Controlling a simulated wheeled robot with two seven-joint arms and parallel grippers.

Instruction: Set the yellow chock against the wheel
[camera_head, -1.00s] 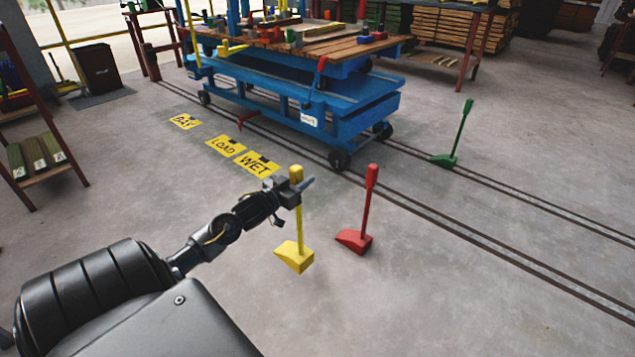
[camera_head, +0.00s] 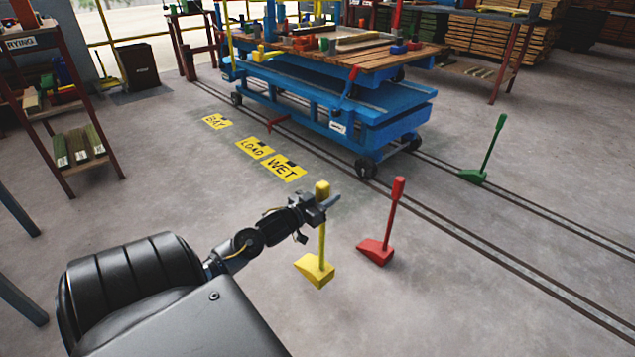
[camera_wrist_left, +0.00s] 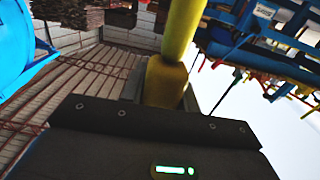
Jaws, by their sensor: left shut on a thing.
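The yellow chock (camera_head: 315,269) has a wedge foot and an upright handle. My left gripper (camera_head: 325,201) is shut on the upper part of that handle, just below its top. In the left wrist view the yellow handle (camera_wrist_left: 168,80) rises between the jaws. The chock is close to the floor; I cannot tell whether its foot touches it. The blue cart's nearest wheel (camera_head: 365,167) stands on the rail behind and to the right of the chock, with clear floor between them. My right gripper is not in view.
A red chock (camera_head: 375,251) stands on the floor just right of the yellow one. A green chock (camera_head: 474,176) stands by the far rail. The blue lift cart (camera_head: 340,110) carries a loaded wooden top. Yellow floor signs (camera_head: 284,168) lie left of the rails. A shelf rack stands at left.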

